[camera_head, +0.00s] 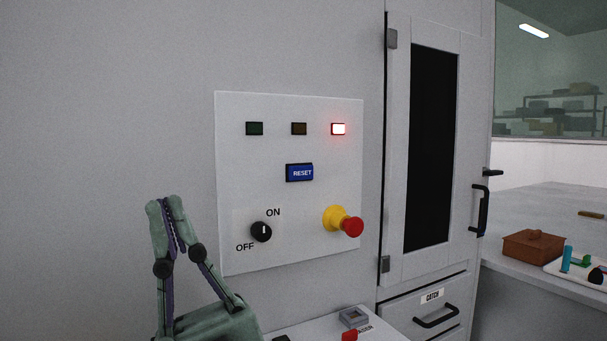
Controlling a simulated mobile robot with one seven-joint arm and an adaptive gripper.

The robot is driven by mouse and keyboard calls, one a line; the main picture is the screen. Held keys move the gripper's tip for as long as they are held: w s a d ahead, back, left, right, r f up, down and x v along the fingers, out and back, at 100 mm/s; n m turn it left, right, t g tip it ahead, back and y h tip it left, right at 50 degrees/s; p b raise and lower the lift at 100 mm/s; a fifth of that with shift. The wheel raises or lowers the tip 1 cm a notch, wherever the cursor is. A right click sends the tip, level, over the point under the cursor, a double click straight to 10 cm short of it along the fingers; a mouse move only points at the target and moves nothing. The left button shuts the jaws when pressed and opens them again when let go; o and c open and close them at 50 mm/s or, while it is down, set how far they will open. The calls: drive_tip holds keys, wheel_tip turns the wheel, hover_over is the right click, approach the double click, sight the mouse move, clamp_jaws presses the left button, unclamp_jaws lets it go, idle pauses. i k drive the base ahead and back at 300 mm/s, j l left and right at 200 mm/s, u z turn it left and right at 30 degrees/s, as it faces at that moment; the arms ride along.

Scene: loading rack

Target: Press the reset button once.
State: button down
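The blue RESET button (300,173) is on a light grey control panel (240,190) on the wall, in the middle of the head view. Above it are three indicator lamps: a dark green one (255,128), a dark amber one (299,129) and a lit red one (338,129). My gripper (166,202) is at the lower left, pointing up, left of and lower than the button and apart from it. Its fingertips are close together at the top and nothing shows held between them.
Below the button are a black ON/OFF knob (261,232) and a red emergency button (352,227) with a yellow collar, both sticking out. A cabinet door (398,150) with a black handle (481,210) is at the right. A light surface (300,327) lies below the panel.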

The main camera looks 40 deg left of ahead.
sight(296, 173)
drive_tip(key=l+u, duration=0.15)
drive_tip(key=u, duration=0.25)
drive_tip(key=k+u, duration=0.15)
drive_tip(key=u, duration=0.2)
drive_tip(key=k+l+u, duration=0.1)
drive_tip(key=u, duration=0.3)
